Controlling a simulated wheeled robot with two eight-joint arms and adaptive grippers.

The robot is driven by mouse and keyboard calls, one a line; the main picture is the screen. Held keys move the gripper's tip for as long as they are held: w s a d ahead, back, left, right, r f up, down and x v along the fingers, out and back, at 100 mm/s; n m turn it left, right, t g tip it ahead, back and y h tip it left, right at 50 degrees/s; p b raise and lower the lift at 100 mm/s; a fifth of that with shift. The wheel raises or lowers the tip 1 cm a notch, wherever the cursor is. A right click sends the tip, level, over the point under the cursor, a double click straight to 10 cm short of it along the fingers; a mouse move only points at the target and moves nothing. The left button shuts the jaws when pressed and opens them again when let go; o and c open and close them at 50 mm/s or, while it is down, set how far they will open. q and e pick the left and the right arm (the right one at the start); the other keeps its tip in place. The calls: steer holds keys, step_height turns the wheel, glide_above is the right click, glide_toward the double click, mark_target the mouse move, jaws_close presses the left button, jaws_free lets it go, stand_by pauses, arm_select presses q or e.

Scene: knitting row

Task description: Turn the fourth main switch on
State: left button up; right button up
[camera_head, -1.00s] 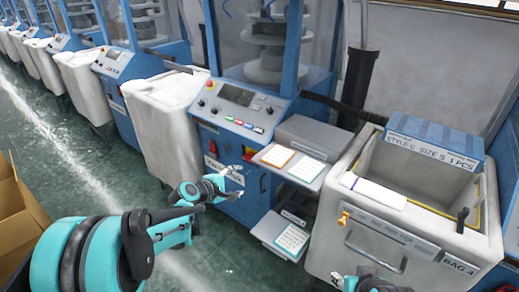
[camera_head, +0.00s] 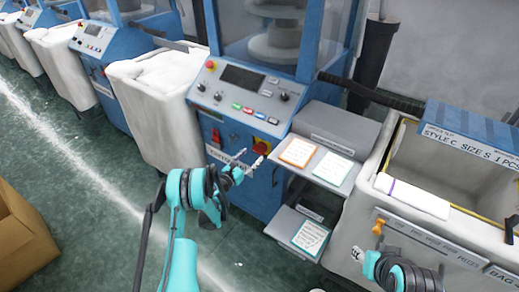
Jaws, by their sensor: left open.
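The nearest blue knitting machine (camera_head: 243,92) has a red rotary main switch (camera_head: 261,146) on a yellow plate, low on its front under the control panel. The way its handle points is too small to tell. My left gripper (camera_head: 250,161) is open and empty, just in front of the cabinet and slightly below the switch. I see no contact with the switch. My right gripper (camera_head: 357,254) shows only as a small bit at the bottom right, in front of the white bin, and its jaws are unclear.
A shelf with two cards (camera_head: 318,165) juts out right of the switch. A white bin (camera_head: 158,100) stands left of the machine, and a bigger labelled bin (camera_head: 440,235) stands right. A cardboard box (camera_head: 25,235) is at lower left. Green floor between is free.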

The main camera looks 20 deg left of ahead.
mark_target(257, 151)
arm_select(q)
steer(key=b+x, duration=0.1)
steer(key=x, duration=0.3)
steer(key=shift+w+f, duration=0.15)
steer(key=shift+x, duration=0.75)
steer(key=c, duration=0.9)
